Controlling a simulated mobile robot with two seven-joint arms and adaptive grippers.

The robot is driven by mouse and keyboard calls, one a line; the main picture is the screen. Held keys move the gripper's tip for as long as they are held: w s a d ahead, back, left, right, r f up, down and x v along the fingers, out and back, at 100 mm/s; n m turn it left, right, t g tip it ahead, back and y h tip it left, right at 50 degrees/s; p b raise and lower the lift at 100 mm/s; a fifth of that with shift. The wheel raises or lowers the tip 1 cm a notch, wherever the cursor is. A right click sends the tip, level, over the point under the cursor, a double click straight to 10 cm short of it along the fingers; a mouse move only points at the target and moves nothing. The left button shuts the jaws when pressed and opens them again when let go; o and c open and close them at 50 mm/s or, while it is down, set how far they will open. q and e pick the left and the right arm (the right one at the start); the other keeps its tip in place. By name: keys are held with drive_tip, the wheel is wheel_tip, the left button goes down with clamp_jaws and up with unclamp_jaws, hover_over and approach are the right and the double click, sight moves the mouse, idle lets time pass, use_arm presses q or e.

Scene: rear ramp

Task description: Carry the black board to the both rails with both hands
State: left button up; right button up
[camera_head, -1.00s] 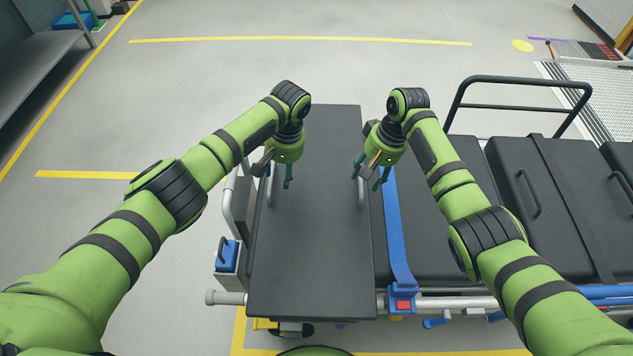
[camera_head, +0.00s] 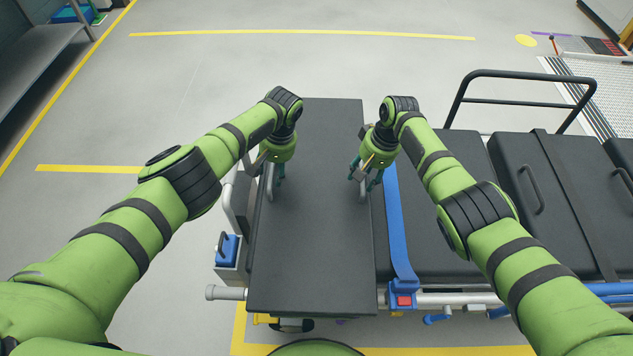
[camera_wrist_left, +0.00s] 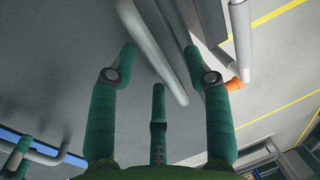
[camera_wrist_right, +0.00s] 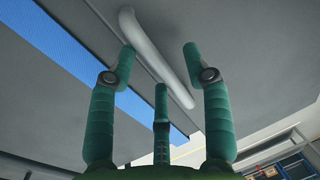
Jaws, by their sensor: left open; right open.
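The black board (camera_head: 313,255) lies flat across the head end of a black stretcher in the head view. It has a grey bar handle near each long side: the left handle (camera_head: 269,182) and the right handle (camera_head: 362,187). My left gripper (camera_head: 275,177) is open at the left handle. In the left wrist view that handle (camera_wrist_left: 160,60) runs between the spread fingers. My right gripper (camera_head: 364,177) is open at the right handle. In the right wrist view that handle (camera_wrist_right: 155,58) passes between its fingers. Neither gripper is closed on a handle.
The stretcher (camera_head: 440,240) extends right with a blue strap (camera_head: 399,230), black cases (camera_head: 545,200) and a raised black rail (camera_head: 520,82). A grey bench (camera_head: 40,60) stands far left. Grey floor with yellow lines is clear behind the board.

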use_arm(q)
drive_tip(key=shift+a+f, duration=0.1)
drive_tip(key=shift+f, duration=0.5)
use_arm(e)
drive_tip(key=shift+a+f, duration=0.1)
drive_tip(key=shift+f, duration=0.5)
use_arm(q)
clamp_jaws()
use_arm(e)
clamp_jaws()
use_arm(q)
drive_tip(key=shift+w+r, duration=0.2)
drive_tip(key=shift+r, duration=0.05)
use_arm(e)
drive_tip(key=shift+w+a+r, duration=0.1)
drive_tip(key=shift+w+r, duration=0.05)
drive_tip(key=shift+r, duration=0.1)
